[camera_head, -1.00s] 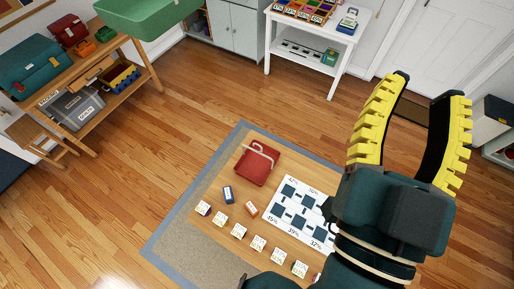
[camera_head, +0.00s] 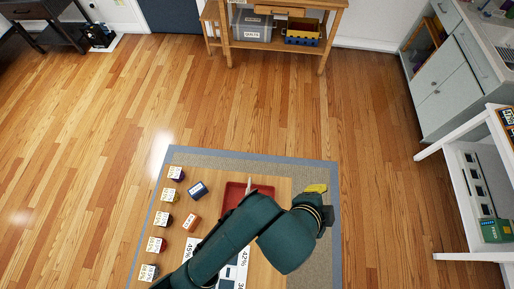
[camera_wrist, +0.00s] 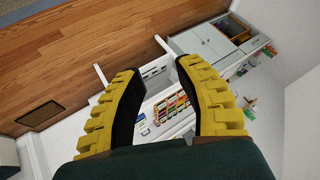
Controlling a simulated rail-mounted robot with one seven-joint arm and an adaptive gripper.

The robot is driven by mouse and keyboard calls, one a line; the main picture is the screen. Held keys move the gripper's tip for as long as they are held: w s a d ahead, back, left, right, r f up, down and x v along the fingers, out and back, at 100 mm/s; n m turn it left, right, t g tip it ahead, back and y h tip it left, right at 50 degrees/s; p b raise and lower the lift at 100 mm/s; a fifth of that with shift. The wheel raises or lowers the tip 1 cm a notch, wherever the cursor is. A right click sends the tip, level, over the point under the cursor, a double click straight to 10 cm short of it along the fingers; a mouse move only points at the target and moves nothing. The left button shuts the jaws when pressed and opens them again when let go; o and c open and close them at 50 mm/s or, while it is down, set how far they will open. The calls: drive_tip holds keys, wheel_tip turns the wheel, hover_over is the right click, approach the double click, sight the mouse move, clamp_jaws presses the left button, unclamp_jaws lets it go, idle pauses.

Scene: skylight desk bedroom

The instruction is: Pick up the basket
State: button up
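The red basket (camera_head: 233,193) stands on the wooden table on the rug, in the middle of the head view. Its pale handle (camera_head: 249,185) sticks up, and my arm hides its lower right part. My gripper (camera_head: 318,189) is to the right of the basket, over the right side of the rug, seen small and partly hidden by my wrist. In the wrist view my gripper's yellow-and-black fingers (camera_wrist: 160,68) are spread apart with nothing between them. The basket is not visible in the wrist view.
Labelled cubes (camera_head: 162,220), a blue block (camera_head: 197,189) and an orange block (camera_head: 191,223) are left of the basket. A white shelf table (camera_head: 455,175) stands at right and a wooden shelf (camera_head: 275,45) at the back. The wooden floor between is clear.

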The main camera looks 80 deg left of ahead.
drive_tip(key=s+f+m+g+h+b, duration=0.1)
drive_tip(key=s+f+g+h+b, duration=0.45)
drive_tip(key=s+f, duration=1.3)
drive_tip(key=f+y, duration=0.1)
drive_tip(key=f, duration=0.4)
drive_tip(key=w+a+f+g, duration=0.1)
drive_tip(key=f, duration=0.5)
drive_tip(key=w+f+y+b, duration=0.1)
drive_tip(key=f, duration=0.5)
drive_tip(key=shift+a+g+y, duration=0.25)
drive_tip(key=shift+a+y, duration=0.1)
drive_tip(key=shift+o, duration=0.2)
clamp_jaws()
